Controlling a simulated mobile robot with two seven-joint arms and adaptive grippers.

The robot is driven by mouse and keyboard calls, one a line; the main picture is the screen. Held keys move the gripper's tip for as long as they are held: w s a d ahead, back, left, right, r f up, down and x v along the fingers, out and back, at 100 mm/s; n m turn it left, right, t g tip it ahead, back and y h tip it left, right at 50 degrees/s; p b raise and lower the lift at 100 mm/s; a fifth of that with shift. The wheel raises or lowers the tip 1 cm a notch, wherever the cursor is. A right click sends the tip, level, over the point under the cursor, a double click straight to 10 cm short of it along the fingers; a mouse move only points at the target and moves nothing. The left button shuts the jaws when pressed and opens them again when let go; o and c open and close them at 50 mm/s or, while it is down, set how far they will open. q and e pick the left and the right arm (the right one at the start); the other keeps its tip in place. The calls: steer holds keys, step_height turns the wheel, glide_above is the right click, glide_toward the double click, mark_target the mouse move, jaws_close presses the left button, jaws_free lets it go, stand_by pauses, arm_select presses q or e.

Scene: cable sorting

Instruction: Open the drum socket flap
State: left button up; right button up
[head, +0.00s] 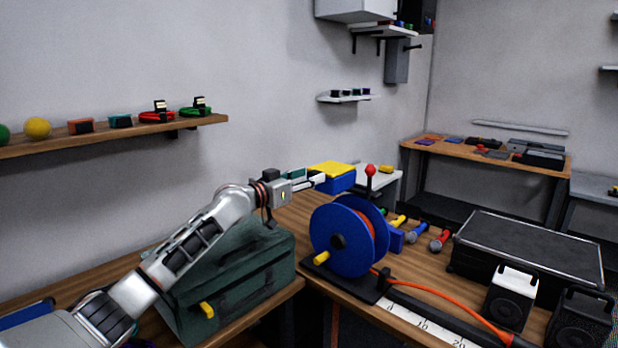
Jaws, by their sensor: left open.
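The cable drum (335,245) stands upright on a black base on the wooden bench. It has blue side discs, a dark hub, a yellow crank grip and orange cable running off to the right. A red knob (370,170) on a dark post rises behind it. I cannot make out the socket flap from this side. My left gripper (318,181) is open above and just left of the drum, pointing right. Its fingers overlap a blue box with a yellow top (334,174) in the picture; I cannot tell whether they touch. My right gripper is not in view.
A green case (225,285) lies beneath my left arm. Right of the drum are several coloured-handled microphones (418,232), a black flight case (525,250) and two speakers (510,296). A ruler strip (430,325) runs along the bench's front edge.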

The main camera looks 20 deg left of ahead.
arm_select(q)
steer(key=shift+w+d, duration=0.15)
steer(key=shift+w, duration=0.15)
